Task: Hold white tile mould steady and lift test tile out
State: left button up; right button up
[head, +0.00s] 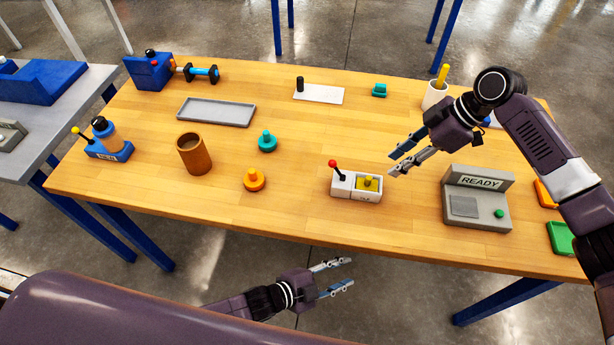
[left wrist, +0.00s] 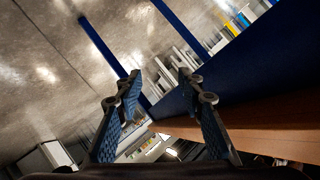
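The white tile mould (head: 343,190) stands near the front edge of the table in the head view. It has a lever with a red knob on its left part. The yellow test tile (head: 368,184) sits in its right part. My right gripper (head: 392,165) is open and empty, above and to the right of the mould, apart from it. My left gripper (head: 350,272) is open and empty in front of the table's front edge, below the mould in the picture. It also shows open in the left wrist view (left wrist: 160,78), with table legs and floor beyond; the mould is not seen there.
A grey READY station (head: 477,205) stands right of the mould. An orange knobbed piece (head: 254,180), a teal one (head: 267,141) and a brown cup (head: 194,154) stand to the left. A white plate with a black peg (head: 320,94) lies behind. The wood around the mould is clear.

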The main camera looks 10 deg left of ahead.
pick_arm(q)
jog(key=s+d+r+m+g+h, duration=0.1)
jog(key=d+r+m+h, duration=0.1)
jog(key=r, duration=0.2)
jog(key=s+d+r+m+h, duration=0.1)
jog(key=s+d+r+m, duration=0.15)
jog(key=r, duration=0.25)
jog(key=w+a+r+n+g+h, duration=0.1)
jog(key=w+r+h, duration=0.25)
jog(key=r, duration=0.65)
jog(key=w+a+r+n+h, duration=0.1)
jog(key=w+r+h, duration=0.3)
jog(key=r, duration=0.7)
jog(key=n+t+y, duration=0.7)
jog(key=n+y, duration=0.1)
jog(key=n, duration=0.5)
send_near(333, 162)
jog(key=x, duration=0.8)
jog(key=f+x, duration=0.1)
jog(key=x, duration=0.1)
jog(key=shift+w+f, duration=0.1)
jog(key=shift+w, duration=0.1)
jog(key=shift+c, duration=0.3)
grip_shut()
